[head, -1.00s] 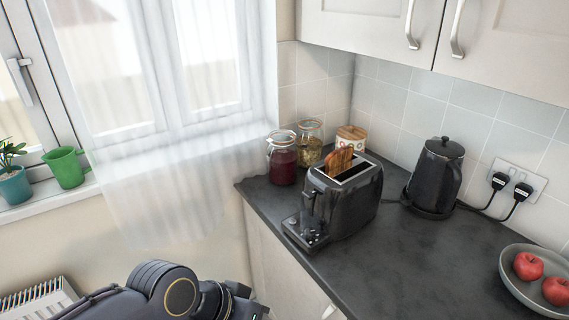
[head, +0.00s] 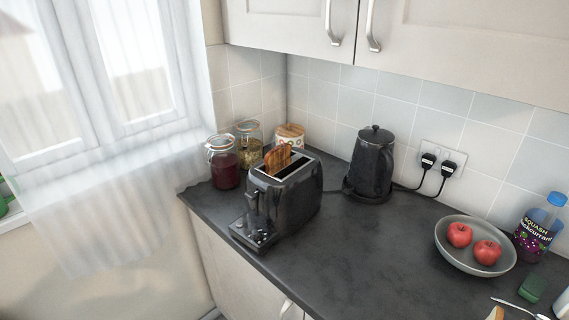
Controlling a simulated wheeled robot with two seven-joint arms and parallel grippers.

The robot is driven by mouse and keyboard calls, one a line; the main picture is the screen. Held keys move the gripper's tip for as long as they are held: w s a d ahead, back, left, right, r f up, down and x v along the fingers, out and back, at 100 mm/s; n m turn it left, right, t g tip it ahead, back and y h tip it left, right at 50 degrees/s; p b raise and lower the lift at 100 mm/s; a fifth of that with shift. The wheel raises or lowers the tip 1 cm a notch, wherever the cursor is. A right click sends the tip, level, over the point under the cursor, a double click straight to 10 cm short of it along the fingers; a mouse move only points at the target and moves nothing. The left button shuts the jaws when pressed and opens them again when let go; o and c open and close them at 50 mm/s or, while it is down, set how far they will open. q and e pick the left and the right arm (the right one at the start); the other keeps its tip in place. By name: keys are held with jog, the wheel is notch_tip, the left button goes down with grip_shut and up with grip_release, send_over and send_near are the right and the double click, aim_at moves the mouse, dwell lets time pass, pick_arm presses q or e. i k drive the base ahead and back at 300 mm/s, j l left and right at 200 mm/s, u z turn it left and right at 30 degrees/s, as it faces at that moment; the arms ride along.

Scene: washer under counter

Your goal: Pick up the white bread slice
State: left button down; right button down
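A browned bread slice (head: 277,158) stands upright in a slot of the black toaster (head: 286,196), its top sticking out. I see no clearly white slice. A small pale tan piece (head: 495,314) is cut off by the bottom edge at the right; it may be bread, but too little of it shows to tell. Neither of my grippers is in view.
A black kettle (head: 372,167) stands right of the toaster, jars (head: 223,163) behind it. A grey bowl (head: 449,252) with two apples, a squash bottle (head: 537,232), a green item (head: 532,288) and cutlery (head: 518,307) are at the right. The counter's middle front is clear.

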aim_at(276, 155)
jog(key=j+z, duration=0.1)
jog(key=z, duration=1.05)
jog(key=j+z, duration=0.75)
jog(key=k+j+z, duration=0.2)
jog(key=j+z, duration=0.2)
